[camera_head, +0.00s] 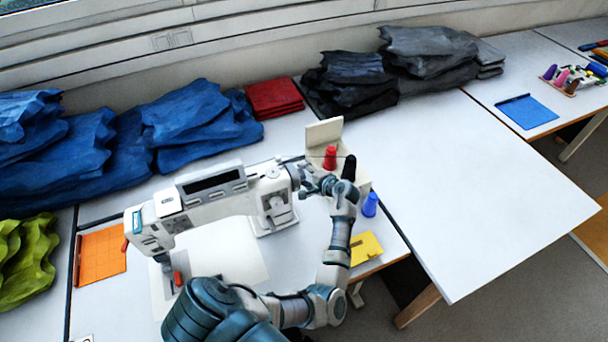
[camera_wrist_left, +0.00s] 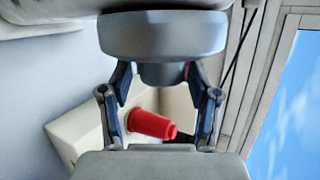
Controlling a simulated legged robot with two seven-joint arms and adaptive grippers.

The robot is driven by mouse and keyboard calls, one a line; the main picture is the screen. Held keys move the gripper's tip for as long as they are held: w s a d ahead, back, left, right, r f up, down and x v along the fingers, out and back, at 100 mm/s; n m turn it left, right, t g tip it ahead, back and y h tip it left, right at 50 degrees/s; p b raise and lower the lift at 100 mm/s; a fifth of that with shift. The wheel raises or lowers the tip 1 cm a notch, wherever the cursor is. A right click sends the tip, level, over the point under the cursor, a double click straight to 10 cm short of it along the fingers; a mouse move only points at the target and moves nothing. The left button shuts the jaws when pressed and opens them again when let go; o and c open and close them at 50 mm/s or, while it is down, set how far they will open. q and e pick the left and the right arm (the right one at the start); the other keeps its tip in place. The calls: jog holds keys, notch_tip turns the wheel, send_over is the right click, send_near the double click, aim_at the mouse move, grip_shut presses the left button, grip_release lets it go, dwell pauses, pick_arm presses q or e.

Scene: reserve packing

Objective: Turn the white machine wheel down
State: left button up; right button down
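The white sewing machine (camera_head: 205,200) stands on the table in the head view. Its wheel (camera_head: 295,175) is at the right end of the body, partly hidden by my left gripper (camera_head: 312,182). In the left wrist view the wheel (camera_wrist_left: 162,35) shows as a grey disc with a smaller hub (camera_wrist_left: 162,73). The fingers of my left gripper (camera_wrist_left: 160,85) are spread on either side of the hub, just below the disc. I cannot tell whether they touch it. My right gripper is not in view.
A cream stand (camera_head: 324,132) with a red spool (camera_head: 330,157) and a black spool (camera_head: 349,168) is close behind my left gripper. Blue cloth (camera_head: 200,125) lies behind the machine.

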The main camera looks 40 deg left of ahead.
pick_arm(q)
jog(key=shift+a, duration=0.25)
jog(key=c, duration=0.8)
jog(key=shift+s+a+f, duration=0.1)
jog(key=shift+a+f, duration=0.05)
jog(key=shift+f, duration=0.15)
jog(key=shift+a+f+y+b, duration=0.15)
jog(key=shift+y+b, duration=0.55)
jog(key=shift+b, duration=0.4)
jog(key=shift+r, duration=0.2)
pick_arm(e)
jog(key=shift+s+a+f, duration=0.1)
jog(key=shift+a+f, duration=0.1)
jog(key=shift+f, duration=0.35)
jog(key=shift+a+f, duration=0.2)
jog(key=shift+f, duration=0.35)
